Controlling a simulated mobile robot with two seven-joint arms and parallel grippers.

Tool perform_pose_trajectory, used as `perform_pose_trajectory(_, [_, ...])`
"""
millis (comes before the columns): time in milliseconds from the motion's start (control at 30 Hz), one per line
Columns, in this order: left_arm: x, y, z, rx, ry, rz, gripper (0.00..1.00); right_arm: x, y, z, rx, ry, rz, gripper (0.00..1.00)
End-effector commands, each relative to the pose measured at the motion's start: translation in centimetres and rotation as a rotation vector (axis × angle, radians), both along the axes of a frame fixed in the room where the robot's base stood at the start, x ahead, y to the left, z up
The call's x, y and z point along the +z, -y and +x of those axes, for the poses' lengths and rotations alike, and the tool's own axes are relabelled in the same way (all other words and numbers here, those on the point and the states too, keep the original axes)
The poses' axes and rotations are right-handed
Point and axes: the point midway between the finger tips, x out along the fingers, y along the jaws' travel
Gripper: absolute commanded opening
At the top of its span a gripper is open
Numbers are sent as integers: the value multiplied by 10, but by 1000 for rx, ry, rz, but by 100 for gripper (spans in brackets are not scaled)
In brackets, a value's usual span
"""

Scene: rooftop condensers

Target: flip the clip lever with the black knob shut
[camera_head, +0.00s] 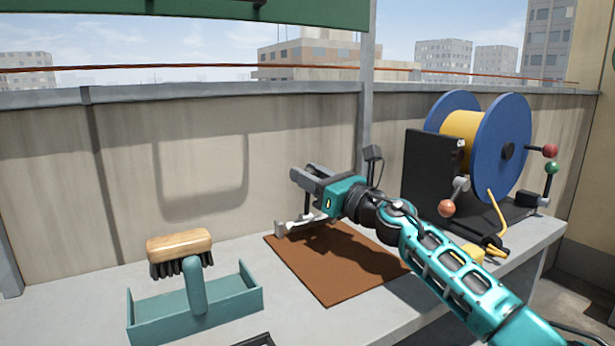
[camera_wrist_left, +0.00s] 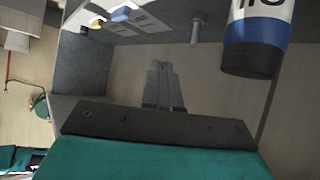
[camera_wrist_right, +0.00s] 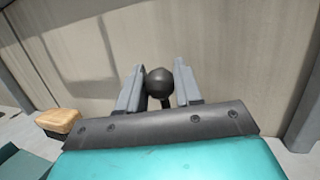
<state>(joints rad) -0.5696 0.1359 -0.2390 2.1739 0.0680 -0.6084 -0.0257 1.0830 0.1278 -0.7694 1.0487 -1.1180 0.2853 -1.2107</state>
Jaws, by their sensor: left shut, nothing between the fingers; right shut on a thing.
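The black knob (camera_wrist_right: 159,83) shows in the right wrist view as a dark ball between the fingers of my right gripper (camera_wrist_right: 158,84), which is shut on it. In the head view my right gripper (camera_head: 307,178) is above the left back part of the brown mat. A pale metal fitting (camera_head: 296,225) shows just below it; the black knob is hidden there, and I cannot tell how far its lever is tilted. My left gripper (camera_wrist_left: 163,87) is shut and empty in the left wrist view, and is outside the head view.
A blue reel (camera_head: 503,120) on a black stand, with red, orange and green knobs, is at the right. A brown mat (camera_head: 335,275) lies mid-table. A teal caddy (camera_head: 235,300) and wooden brush (camera_head: 180,242) are at the left. A blue-banded can (camera_wrist_left: 260,40) shows in the left wrist view.

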Motion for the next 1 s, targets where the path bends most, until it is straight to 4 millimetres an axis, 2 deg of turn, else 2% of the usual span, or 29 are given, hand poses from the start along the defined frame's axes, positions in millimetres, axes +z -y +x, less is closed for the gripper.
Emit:
perform_pose_trajectory(100, [1,0,1,-1,2,-1,0,-2,-2,-5,8,24,21,0])
perform_pose_trajectory(533, [2,0,2,0,7,-1,0,-2,2,-5,2,42,25,0])
perform_pose_trajectory(567, [2,0,3,0,7,-1,0,-2,2,-5,2,42,25,37])
perform_pose_trajectory(800, [1,0,2,1,6,-1,0,-1,3,-5,-1,42,26,58])
perform_pose_trajectory(1000, [1,0,2,2,5,0,0,-1,3,-4,-3,42,26,58])
